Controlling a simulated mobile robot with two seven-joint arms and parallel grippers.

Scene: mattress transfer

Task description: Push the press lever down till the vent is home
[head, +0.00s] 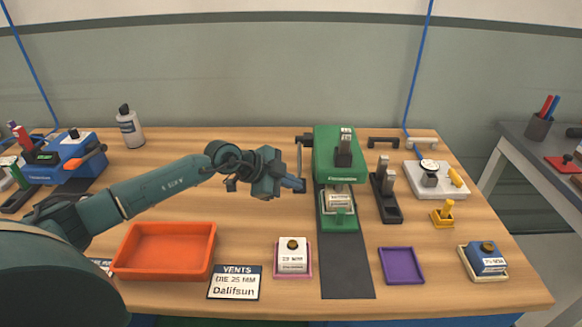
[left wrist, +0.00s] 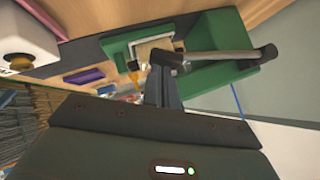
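The green press (head: 338,158) stands right of centre on the table. A pale labelled block (head: 339,204) sits on its base under the ram. Whether a vent is seated there is too small to tell. My left gripper (head: 300,186) is at the lever's lower end. Its fingers (left wrist: 163,84) look shut together and overlap the lever end; contact is unclear. My right gripper is not in view.
An orange tray (head: 126,266), a "VENTS DIE 25 MM" card (head: 235,284) and a white block (head: 293,262) lie in front. A purple tray (head: 402,280) is front right. A black stand (head: 385,211) is close right of the press.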

